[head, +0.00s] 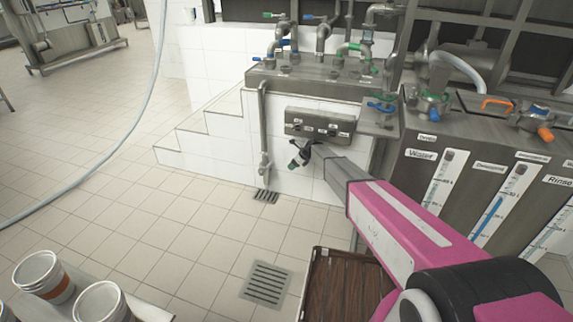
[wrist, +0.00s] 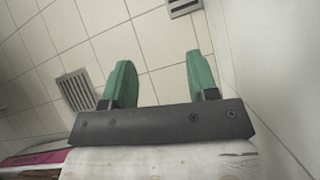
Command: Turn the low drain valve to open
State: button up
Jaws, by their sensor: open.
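A thin grey drain pipe (head: 262,115) runs down the white tiled wall in the head view. Near its low end is a small valve (head: 265,164), just above a floor drain grate (head: 266,197). The valve is too small to tell how its handle is turned. My gripper (head: 299,156) is to the right of the valve and apart from it, in front of the wall. Its two green fingers (wrist: 161,72) are spread in the wrist view, with only floor tiles between them. The valve does not show in the wrist view.
A grey control box (head: 320,124) is on the wall just above my gripper. White steps (head: 195,145) are left of the pipe. A larger floor grate (head: 266,284) and a brown crate (head: 345,285) are nearer. Metal tanks (head: 450,150) stand right.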

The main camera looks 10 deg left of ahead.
jog(key=shift+d, duration=0.45)
